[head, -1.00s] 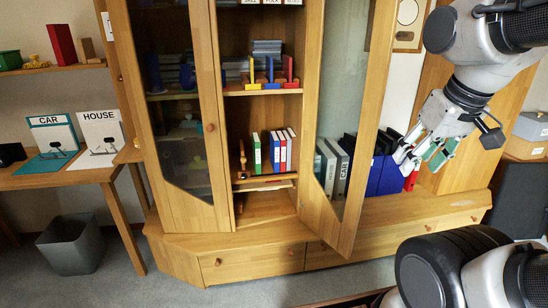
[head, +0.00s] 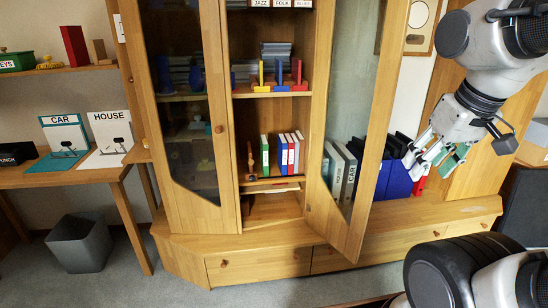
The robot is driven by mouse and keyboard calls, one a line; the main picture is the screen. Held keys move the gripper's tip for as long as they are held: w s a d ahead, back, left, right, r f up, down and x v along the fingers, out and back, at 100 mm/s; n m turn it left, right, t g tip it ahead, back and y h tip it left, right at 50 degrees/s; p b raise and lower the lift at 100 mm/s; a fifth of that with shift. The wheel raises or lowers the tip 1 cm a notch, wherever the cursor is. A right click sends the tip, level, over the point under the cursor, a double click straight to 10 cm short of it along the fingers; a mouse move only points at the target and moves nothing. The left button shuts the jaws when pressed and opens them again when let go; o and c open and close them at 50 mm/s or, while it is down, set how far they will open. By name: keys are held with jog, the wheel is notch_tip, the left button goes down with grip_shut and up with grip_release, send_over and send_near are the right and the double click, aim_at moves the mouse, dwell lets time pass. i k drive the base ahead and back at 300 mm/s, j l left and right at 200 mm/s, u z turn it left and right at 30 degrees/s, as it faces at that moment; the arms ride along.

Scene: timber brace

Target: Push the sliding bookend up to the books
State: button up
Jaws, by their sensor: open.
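A row of slim upright books or binders in green, blue, red and white (head: 280,152) stands on the cabinet's middle shelf. A small brown wooden piece (head: 251,160) stands apart at its left end; I cannot tell whether it is the sliding bookend. Larger binders in grey, white, blue and red stand at the lower right, among them a blue binder (head: 395,180). My gripper (head: 426,166) is open and empty, at or in front of these right-hand binders. Its fingers hide part of them, and contact cannot be told.
The glass cabinet door (head: 345,120) stands open between the middle shelf and my gripper. Coloured upright pieces (head: 279,75) stand on the shelf above. At left are a desk with CAR and HOUSE stands (head: 108,130), and a grey bin (head: 80,243) on the floor.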

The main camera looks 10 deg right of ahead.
aim_at(251, 162)
jog(key=i+l, duration=0.35)
jog(key=i, duration=0.2)
jog(key=i+l, duration=0.3)
jog(key=i, duration=0.25)
jog(key=i+u, duration=0.05)
